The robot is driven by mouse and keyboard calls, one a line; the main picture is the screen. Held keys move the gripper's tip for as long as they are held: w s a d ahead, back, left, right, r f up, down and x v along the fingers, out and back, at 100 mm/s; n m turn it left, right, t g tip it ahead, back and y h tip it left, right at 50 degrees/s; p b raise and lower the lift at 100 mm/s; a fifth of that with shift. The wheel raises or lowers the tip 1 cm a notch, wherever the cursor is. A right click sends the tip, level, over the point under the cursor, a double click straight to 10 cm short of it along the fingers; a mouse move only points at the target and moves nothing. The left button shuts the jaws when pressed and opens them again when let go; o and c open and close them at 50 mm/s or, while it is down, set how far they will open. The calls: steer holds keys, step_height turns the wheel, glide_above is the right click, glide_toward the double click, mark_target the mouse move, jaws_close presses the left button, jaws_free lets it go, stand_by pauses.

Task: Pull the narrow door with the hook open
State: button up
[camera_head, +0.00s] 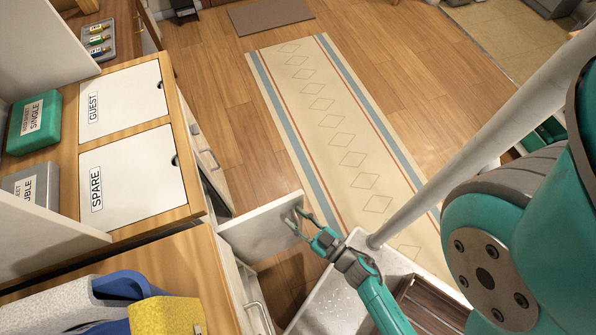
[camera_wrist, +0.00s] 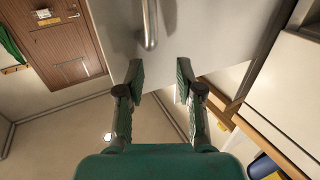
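A narrow white door (camera_head: 262,228) stands out from the cabinet front in the head view, swung partly open over the floor. In the wrist view its pale face (camera_wrist: 113,25) fills the top middle, with a metal bar handle (camera_wrist: 150,28) on it. No hook can be made out. My gripper (camera_head: 297,217) is at the door's right end in the head view. In the wrist view my gripper (camera_wrist: 160,76) is open, its two fingers apart with nothing between them. The handle is just beyond the fingertips; whether a finger touches the door is unclear.
A wooden cabinet has white lids marked GUEST (camera_head: 125,100) and SPARE (camera_head: 133,178). Another handle (camera_head: 257,312) is on the front below. A white surface (camera_head: 335,300) lies under my arm. A patterned runner (camera_head: 335,130) covers open floor on the right.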

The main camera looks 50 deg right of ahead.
steer(key=shift+r, duration=1.2)
steer(key=s+a+r+g+y, duration=0.1)
steer(key=s+a+r+g, duration=0.2)
steer(key=s+r, duration=1)
step_height(320, 180, up, 4)
steer(key=shift+a+r+n+y, duration=0.1)
steer(key=shift+a+n+y, duration=0.25)
steer(key=shift+a, duration=0.2)
